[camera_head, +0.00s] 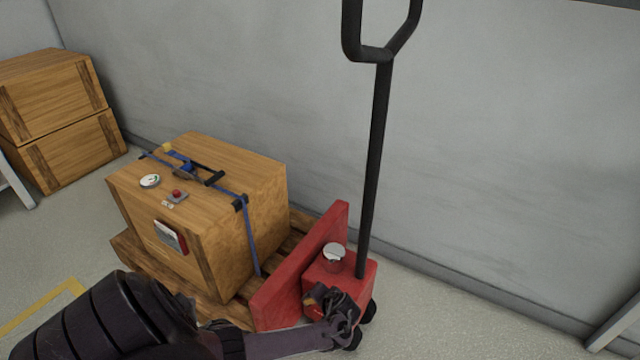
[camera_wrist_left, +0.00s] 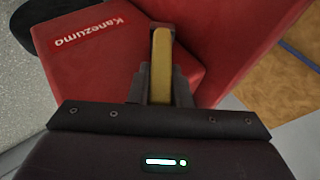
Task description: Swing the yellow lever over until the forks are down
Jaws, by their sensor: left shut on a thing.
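The yellow lever (camera_wrist_left: 161,62) shows in the left wrist view, standing between the jaws of my left gripper (camera_wrist_left: 161,90), which is shut on it. The lever lies over the red housing of the pallet jack (camera_wrist_left: 90,95). In the head view my left gripper (camera_head: 335,312) is at the front of the red pallet jack (camera_head: 342,272), and it hides the lever there. The forks are under the wooden pallet and hidden. My right gripper is not in view.
A strapped wooden crate (camera_head: 245,190) sits on the pallet (camera_head: 205,305) behind the red plate. The jack's black handle (camera_head: 375,150) stands tall near the grey wall. Two stacked crates (camera_head: 60,125) are at the far left. Floor is free at the right.

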